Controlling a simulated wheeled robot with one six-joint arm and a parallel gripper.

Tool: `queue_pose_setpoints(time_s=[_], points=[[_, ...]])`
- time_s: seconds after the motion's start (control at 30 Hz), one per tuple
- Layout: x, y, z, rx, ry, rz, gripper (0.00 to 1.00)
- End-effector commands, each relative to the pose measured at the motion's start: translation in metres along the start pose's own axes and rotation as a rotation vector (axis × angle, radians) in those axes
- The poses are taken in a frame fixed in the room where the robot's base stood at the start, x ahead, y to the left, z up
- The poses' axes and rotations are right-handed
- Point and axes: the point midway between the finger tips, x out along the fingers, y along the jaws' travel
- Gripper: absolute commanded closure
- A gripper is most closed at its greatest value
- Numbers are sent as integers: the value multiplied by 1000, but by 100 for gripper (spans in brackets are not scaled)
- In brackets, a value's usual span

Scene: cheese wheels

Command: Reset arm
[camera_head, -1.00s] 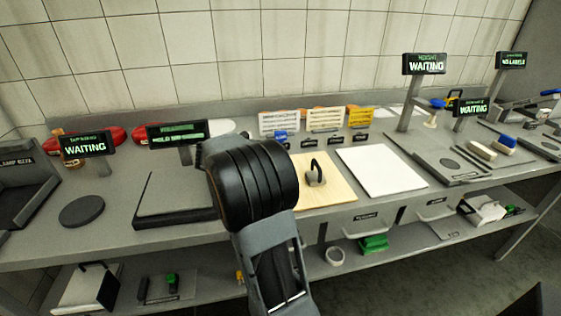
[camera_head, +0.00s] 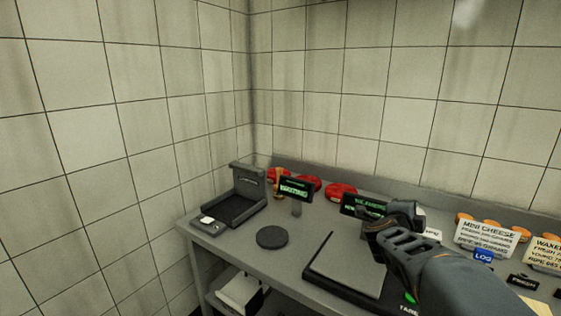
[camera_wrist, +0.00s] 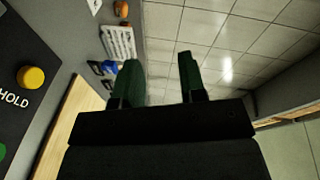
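My gripper (camera_wrist: 157,82) shows in the wrist view with its two dark green fingers apart and nothing between them. Beyond the fingers are pale tiles. In the head view my arm reaches in from the lower right, over the right part of the bench. The gripper's fingers cannot be made out clearly in that view.
The grey bench has a flat scale plate (camera_head: 345,262), a round dark disc (camera_head: 272,237) and a grey stand (camera_head: 240,205) at the left corner. Red cheese wheels (camera_head: 341,191) sit behind a "WAITING" display (camera_head: 295,190). Cards (camera_head: 485,236) stand at right. Tiled walls close the corner.

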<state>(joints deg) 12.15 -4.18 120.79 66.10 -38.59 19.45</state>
Motion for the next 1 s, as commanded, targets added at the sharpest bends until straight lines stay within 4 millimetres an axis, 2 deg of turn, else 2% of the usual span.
queue_pose_setpoints(time_s=[0.03,0.1,0.17,0.23,0.3,0.37,0.4,0.5,0.6,0.73,1.0], points=[[-22,-19,23,-107,-167,-28,62],[-54,-24,54,-283,-394,-57,62],[-87,-20,76,-446,-575,-74,62],[-126,-8,91,-641,-767,-82,62],[-162,10,95,-834,-932,-77,62],[-190,28,91,-994,-1053,-63,62],[-206,40,86,-1093,-1121,-49,62],[-236,65,67,-1309,-1255,-5,62],[-255,84,46,-1472,-1342,42,62],[-268,98,27,-1602,-1405,93,62],[-273,105,17,-1664,-1432,121,62]])
